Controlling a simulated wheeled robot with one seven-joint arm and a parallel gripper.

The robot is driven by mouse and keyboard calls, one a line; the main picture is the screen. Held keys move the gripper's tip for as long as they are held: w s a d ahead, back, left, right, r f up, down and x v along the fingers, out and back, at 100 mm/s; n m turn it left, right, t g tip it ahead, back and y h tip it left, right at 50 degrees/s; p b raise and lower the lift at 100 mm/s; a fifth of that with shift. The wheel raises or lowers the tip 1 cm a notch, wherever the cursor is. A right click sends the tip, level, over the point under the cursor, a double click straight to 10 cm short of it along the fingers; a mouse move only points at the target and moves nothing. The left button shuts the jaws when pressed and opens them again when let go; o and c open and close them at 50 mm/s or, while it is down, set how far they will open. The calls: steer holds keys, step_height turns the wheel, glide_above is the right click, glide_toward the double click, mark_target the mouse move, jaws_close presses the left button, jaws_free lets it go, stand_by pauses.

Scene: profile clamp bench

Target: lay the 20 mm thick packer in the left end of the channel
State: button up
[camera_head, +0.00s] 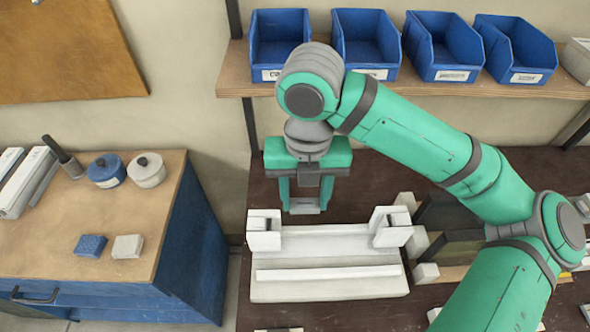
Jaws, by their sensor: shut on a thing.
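My gripper (305,203) points down behind the pale channel fixture, near its left end. It is shut on a small light grey block (305,206), which I take to be the packer; its thickness cannot be read here. The fixture (330,288) is whitish, with a raised block at its left end (264,234) and another at its right end (391,228). A long groove runs between them. The held block appears apart from the fixture, beyond its back edge in the picture. My fingers partly hide the block.
A wooden-topped blue cabinet (150,225) at left holds a blue block (90,245), a grey block (127,246) and two round lidded pots. Dark and pale blocks (450,245) stand right of the fixture. Blue bins (365,45) line the shelf behind. My arm spans the right side.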

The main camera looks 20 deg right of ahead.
steer(key=shift+w+f, duration=0.15)
steer(key=shift+w, duration=0.2)
glide_above(302, 242)
step_height(302, 242, down, 6)
stand_by(0.5)
steer(key=shift+a+f, duration=0.1)
steer(key=shift+f, duration=2.9)
stand_by(0.6)
steer(key=shift+s+f, duration=0.1)
steer(key=shift+f, duration=0.35)
steer(key=shift+f, duration=2.35)
steer(key=o, duration=1.1)
steer(key=shift+r, duration=0.15)
